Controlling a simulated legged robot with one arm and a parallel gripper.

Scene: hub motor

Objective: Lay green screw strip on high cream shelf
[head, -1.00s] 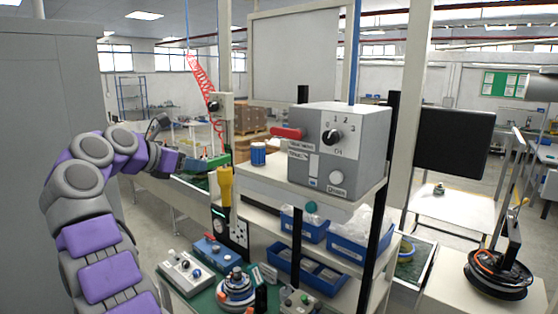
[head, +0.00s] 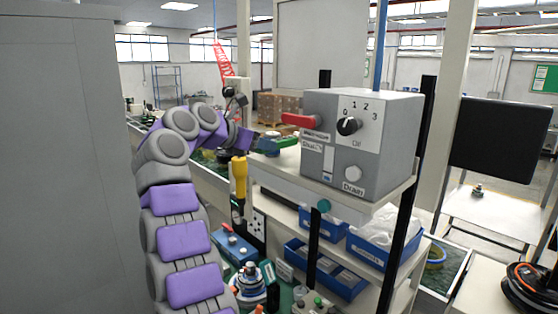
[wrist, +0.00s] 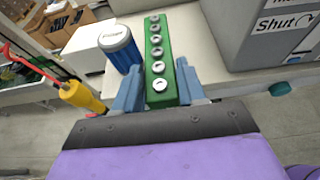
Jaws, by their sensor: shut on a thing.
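The green screw strip (head: 280,145) is long and narrow with a row of silver screw heads, clear in the wrist view (wrist: 156,58). My gripper (wrist: 158,72) has its two blue fingers shut on the near end of the strip. The strip points away from my gripper, over the left end of the cream shelf (head: 278,180). I cannot tell whether its underside touches the shelf. The shelf's top also shows in the wrist view (wrist: 205,52). In the head view my gripper (head: 257,143) is small and partly hidden.
A grey control box (head: 360,145) with a red handle fills the shelf's right part. A blue cylinder (wrist: 119,47) stands just left of the strip. A yellow-handled tool (head: 239,180) hangs below the shelf's left end. Blue bins (head: 325,270) sit on lower levels.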

